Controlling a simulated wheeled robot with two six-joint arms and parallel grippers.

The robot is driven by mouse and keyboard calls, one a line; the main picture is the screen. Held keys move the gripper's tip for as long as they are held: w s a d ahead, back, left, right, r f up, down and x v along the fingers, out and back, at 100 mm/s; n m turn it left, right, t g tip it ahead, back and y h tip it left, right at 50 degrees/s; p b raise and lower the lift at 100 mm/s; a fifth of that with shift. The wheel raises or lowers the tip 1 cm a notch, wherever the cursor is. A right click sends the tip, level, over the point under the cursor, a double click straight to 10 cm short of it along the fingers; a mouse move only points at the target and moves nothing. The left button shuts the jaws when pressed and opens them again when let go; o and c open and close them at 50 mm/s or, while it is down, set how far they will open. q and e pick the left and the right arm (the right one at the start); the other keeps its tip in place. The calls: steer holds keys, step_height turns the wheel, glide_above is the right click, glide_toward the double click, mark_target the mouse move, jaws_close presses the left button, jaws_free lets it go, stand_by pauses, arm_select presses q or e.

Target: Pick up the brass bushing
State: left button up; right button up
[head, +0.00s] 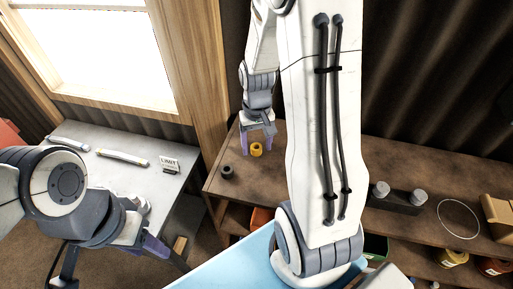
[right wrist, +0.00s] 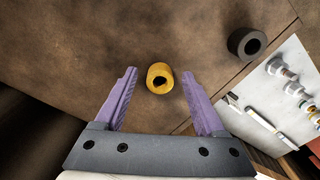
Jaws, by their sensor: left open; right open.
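The brass bushing (head: 257,149) is a short yellow ring on the brown wooden bench top. In the right wrist view the bushing (right wrist: 160,78) lies between and just beyond the two purple fingertips, with its dark hole showing. My right gripper (right wrist: 163,82) is open, one finger on each side of the bushing, with gaps on both sides. In the head view my right gripper (head: 258,138) hangs right at the bushing. My left gripper (head: 152,243) is low at the left beside the grey table, far from the bushing, with its fingers partly hidden.
A dark ring (head: 227,172) stands near the bench's left end; it also shows in the right wrist view (right wrist: 247,43). A dark block with grey cylinders (head: 397,197) stands right on the bench.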

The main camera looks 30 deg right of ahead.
jaws_close()
steer(key=shift+r, duration=0.15)
steer(key=shift+w+r, duration=0.1)
steer(key=shift+r, duration=0.45)
step_height(320, 180, up, 2)
steer(key=shift+r+b, duration=0.25)
steer(key=shift+b, duration=0.3)
steer(key=s+d+r+b, duration=0.2)
steer(key=s+d+r, duration=0.5)
steer(key=s, duration=0.2)
steer(key=shift+d+b, duration=0.3)
steer(key=shift+r, duration=0.1)
